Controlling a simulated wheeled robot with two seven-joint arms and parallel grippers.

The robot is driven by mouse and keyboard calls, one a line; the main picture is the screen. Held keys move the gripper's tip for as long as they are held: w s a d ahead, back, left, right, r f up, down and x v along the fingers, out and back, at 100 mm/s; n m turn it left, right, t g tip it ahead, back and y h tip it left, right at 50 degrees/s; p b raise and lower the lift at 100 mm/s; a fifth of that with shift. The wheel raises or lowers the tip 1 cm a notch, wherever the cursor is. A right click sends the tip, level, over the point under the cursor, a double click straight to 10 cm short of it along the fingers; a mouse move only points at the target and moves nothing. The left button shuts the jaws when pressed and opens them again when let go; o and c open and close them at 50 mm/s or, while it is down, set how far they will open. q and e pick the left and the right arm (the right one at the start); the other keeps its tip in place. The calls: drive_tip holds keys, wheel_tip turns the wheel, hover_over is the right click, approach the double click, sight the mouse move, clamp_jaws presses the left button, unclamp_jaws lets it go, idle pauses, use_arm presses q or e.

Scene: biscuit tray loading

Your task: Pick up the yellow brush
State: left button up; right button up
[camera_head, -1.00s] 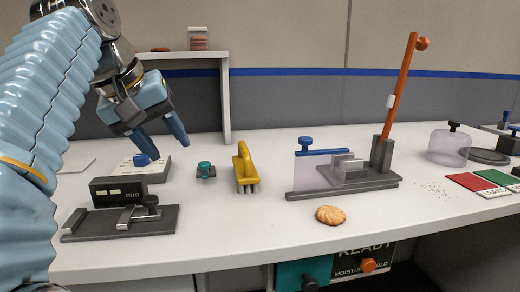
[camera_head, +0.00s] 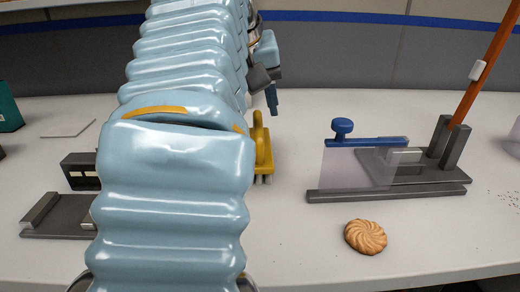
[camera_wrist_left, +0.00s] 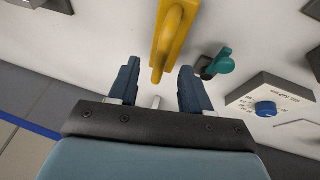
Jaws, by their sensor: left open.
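The yellow brush (camera_head: 262,150) stands on the white table, partly hidden behind my left arm in the head view. Its handle points up. In the left wrist view the brush (camera_wrist_left: 172,35) lies just beyond the gap between the fingertips, in line with it. My left gripper (camera_wrist_left: 158,75) is open and empty, its two blue-grey fingers apart. In the head view the left gripper (camera_head: 265,92) shows partly, above and behind the brush. I cannot tell the exact height over the table. My right gripper is not in view.
A biscuit (camera_head: 366,237) lies at the front. A blue-handled slicing fixture (camera_head: 390,190) with an orange lever (camera_head: 485,75) stands right of the brush. A teal-knobbed piece (camera_wrist_left: 222,62) sits close to the brush in the left wrist view.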

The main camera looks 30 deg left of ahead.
sight(257, 123)
use_arm(q)
drive_tip(key=x, duration=0.6)
drive_tip(key=shift+w+a, duration=0.15)
drive_tip(key=shift+a, duration=0.1)
drive_tip(key=shift+c, duration=0.4)
clamp_jaws()
